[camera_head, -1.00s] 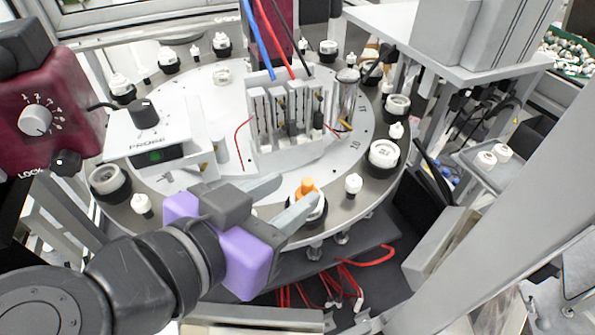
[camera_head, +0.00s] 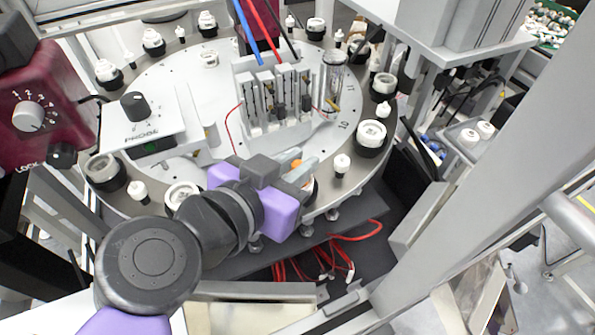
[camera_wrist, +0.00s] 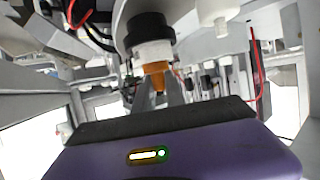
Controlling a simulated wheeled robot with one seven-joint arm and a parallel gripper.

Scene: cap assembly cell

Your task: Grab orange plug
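The orange plug (camera_head: 297,163) is mostly hidden behind my gripper in the head view. It stands in a white collar (camera_wrist: 153,52) on a black holder (camera_wrist: 148,28) at the near rim of the round table. In the wrist view, which looks upside down, the orange plug (camera_wrist: 156,69) points down between the grey fingers. My gripper (camera_head: 299,167), with a purple body, reaches in from the left. In the wrist view, my gripper (camera_wrist: 157,90) has its fingers close together on both sides of the plug, seemingly touching it.
The round table (camera_head: 160,85) carries several white parts in black holders around its rim. A white cap (camera_head: 341,162) stands close right of my gripper, and a white ring (camera_head: 182,194) lies to its left. A grey slotted block (camera_head: 275,110) stands behind. Red wires (camera_head: 320,258) hang below.

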